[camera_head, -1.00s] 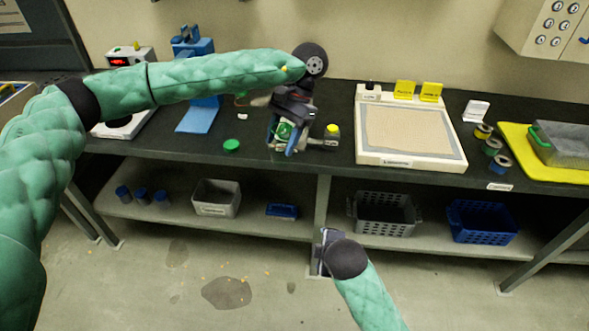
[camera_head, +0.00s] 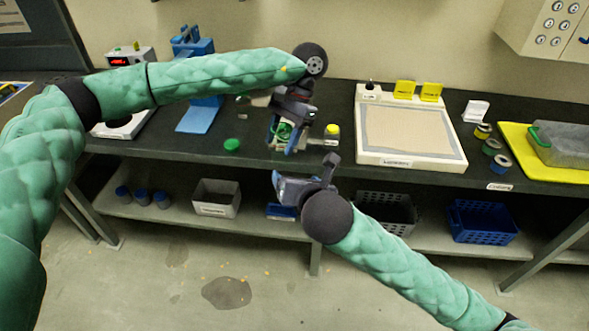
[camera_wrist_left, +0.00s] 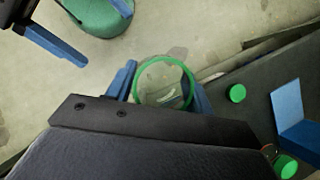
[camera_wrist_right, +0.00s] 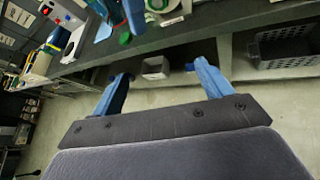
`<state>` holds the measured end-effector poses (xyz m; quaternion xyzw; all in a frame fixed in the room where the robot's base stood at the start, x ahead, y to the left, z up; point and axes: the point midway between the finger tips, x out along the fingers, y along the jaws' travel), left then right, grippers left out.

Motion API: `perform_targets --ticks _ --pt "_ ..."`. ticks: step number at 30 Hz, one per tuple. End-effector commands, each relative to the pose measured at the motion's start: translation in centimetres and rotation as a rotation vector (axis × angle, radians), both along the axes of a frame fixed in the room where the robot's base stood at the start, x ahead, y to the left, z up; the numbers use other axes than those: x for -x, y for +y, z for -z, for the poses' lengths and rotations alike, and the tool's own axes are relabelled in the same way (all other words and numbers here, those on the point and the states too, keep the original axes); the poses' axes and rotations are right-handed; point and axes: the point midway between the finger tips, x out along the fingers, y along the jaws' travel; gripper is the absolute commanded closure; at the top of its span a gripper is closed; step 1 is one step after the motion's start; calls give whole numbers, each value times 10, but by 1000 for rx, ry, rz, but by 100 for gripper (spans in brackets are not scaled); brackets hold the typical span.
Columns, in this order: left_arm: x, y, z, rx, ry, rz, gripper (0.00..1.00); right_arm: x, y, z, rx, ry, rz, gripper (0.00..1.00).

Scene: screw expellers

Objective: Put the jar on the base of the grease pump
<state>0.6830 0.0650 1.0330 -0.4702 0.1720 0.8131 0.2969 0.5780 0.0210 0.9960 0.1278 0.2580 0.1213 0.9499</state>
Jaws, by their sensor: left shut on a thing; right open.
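My left gripper (camera_head: 285,136) is shut on a clear round jar (camera_wrist_left: 163,85) with a green rim, held near the front edge of the bench. In the left wrist view the blue fingers stand on both sides of the jar. My right gripper (camera_head: 300,183) is open and empty, lower and in front of the bench edge. In the right wrist view nothing is between its fingers (camera_wrist_right: 160,75). A green lid (camera_head: 232,145) lies on the bench left of the jar; it also shows in the left wrist view (camera_wrist_left: 237,93). I cannot clearly identify the grease pump's base.
A blue stand (camera_head: 197,119) is partly hidden behind my left arm. A small yellow-topped container (camera_head: 332,130) stands just right of the jar. A white framed tray (camera_head: 457,160) stands further right. Bins, including a grey crate (camera_head: 390,210), sit on the lower shelf.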

Motion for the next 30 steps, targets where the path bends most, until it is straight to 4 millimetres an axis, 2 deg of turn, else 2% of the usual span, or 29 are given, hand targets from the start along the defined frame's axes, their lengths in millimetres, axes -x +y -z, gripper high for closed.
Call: perform_targets --ticks 3,6,12,17,30 --pt "0 0 0 0 0 0 75 0 3 -18 117 -86 -76 22" --pt "0 0 0 0 0 0 75 0 4 -26 192 -136 -120 22" --pt "0 0 0 0 0 0 75 1 7 -34 269 -184 -165 22" --pt "0 0 0 0 0 0 75 -7 10 -31 276 -189 -170 22" --pt "0 0 0 0 0 0 75 -65 32 -5 275 -187 -167 22"
